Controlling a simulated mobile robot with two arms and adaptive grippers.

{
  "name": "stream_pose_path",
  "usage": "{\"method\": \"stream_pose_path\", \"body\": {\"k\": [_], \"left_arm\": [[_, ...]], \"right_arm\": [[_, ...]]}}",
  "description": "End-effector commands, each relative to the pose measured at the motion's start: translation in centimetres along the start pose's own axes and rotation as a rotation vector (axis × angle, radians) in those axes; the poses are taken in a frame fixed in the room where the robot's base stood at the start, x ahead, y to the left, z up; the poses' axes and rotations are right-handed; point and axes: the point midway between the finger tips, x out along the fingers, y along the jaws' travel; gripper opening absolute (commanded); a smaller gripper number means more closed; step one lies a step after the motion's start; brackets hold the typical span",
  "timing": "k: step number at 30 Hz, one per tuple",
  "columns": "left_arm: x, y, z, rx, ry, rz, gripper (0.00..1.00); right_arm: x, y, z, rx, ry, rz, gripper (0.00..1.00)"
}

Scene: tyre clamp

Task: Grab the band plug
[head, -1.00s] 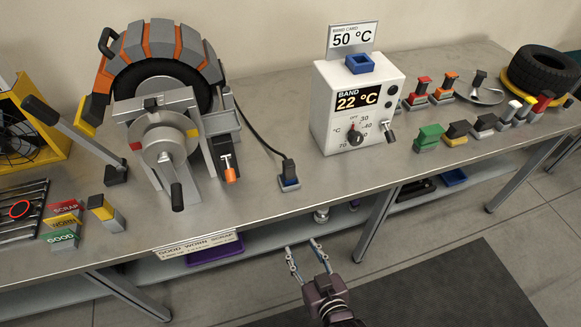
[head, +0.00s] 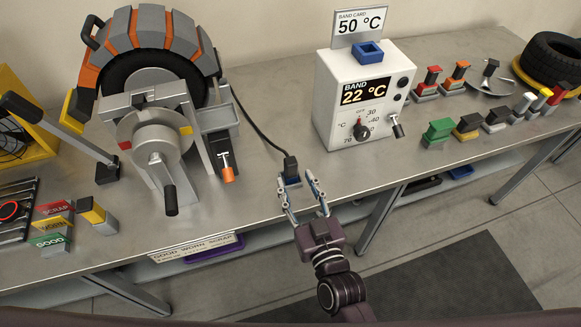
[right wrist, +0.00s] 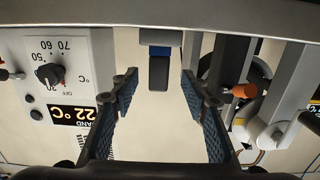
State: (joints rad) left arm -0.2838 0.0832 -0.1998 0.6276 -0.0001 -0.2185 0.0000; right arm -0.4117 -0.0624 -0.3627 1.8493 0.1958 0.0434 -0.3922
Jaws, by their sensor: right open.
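The band plug (head: 291,168) is a small dark block on a blue base, on the bench at the end of a black cable. In the right wrist view the plug (right wrist: 159,72) shows at the top middle, beyond and between the fingertips. My right gripper (head: 298,198) is open and empty, just in front of the plug, with its fingers pointing at it. Its two blue-padded fingers (right wrist: 160,88) are spread apart in the right wrist view. I cannot tell whether the fingertips reach alongside the plug. My left gripper is not in view.
The white band heater box (head: 345,115), reading 22 °C, stands right of the plug, with a blue socket (head: 368,52) on top. The tyre clamp (head: 155,130) with its orange-tipped lever (head: 227,172) stands to the left. The bench around the plug is clear.

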Motion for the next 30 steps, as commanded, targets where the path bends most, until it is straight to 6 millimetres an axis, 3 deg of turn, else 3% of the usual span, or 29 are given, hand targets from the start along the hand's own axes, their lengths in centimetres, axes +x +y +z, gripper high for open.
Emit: {"method": "stream_pose_path", "body": {"k": [8,13,21,30], "left_arm": [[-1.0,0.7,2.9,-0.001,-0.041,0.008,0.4],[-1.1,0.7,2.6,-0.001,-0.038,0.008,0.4],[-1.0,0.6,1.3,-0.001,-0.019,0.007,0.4],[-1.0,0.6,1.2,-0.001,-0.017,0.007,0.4]], "right_arm": [[3.5,0.2,-0.1,0.0,0.001,0.0,0.42],[5.1,0.2,0.1,0.0,-0.001,0.001,0.42],[5.3,0.2,0.2,0.0,-0.001,0.001,0.42],[5.3,0.2,0.2,0.0,-0.001,0.0,0.1]]}}
